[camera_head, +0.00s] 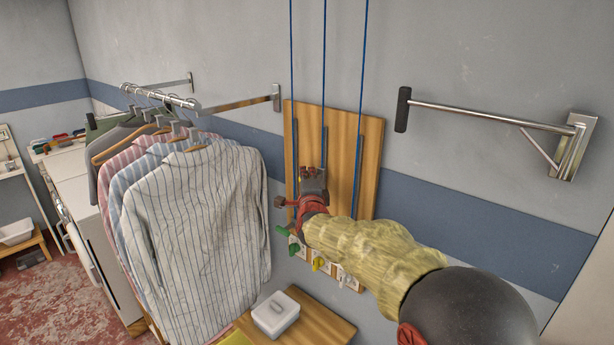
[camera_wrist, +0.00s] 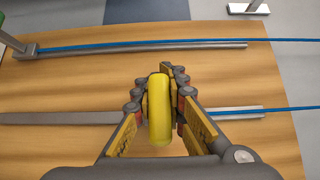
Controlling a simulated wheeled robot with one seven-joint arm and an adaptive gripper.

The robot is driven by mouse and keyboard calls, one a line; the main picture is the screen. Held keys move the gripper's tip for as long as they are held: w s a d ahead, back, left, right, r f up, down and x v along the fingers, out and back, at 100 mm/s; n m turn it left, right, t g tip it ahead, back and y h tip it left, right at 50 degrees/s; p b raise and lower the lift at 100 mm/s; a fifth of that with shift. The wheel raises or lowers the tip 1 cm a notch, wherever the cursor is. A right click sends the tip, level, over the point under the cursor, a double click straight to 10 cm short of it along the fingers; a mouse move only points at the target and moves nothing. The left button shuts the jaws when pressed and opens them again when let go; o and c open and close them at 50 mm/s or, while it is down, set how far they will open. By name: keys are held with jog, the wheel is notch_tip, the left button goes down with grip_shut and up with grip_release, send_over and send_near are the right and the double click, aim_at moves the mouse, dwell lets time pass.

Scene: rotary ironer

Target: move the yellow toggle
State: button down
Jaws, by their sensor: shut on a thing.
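The yellow toggle (camera_wrist: 159,110) is a smooth yellow, rounded piece seen in the wrist view. It sits between the two fingers of my gripper (camera_wrist: 160,98), which is shut on it. In the head view my gripper (camera_head: 313,182) is in front of the wooden board (camera_head: 366,140), and the held toggle is hidden there. The board also fills most of the wrist view (camera_wrist: 270,75). Grey rails run along it with blue cords (camera_wrist: 150,48) in line with them. My gripper covers part of one rail.
Hanging shirts (camera_head: 200,225) stand close on the left. A wall bracket (camera_head: 490,116) juts out at right. A white box (camera_head: 276,314) sits on a wooden surface below.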

notch_tip(320, 180, down, 24)
jog(key=b, duration=2)
jog(key=shift+f, duration=0.15)
jog(key=c, duration=2.3)
grip_release()
jog(key=shift+f, duration=0.1)
jog(key=o, duration=0.5)
jog(key=shift+o, duration=0.2)
jog(key=shift+r, duration=0.25)
jog(key=s+d, duration=0.1)
jog(key=s, duration=1.1)
jog(key=shift+d, duration=0.25)
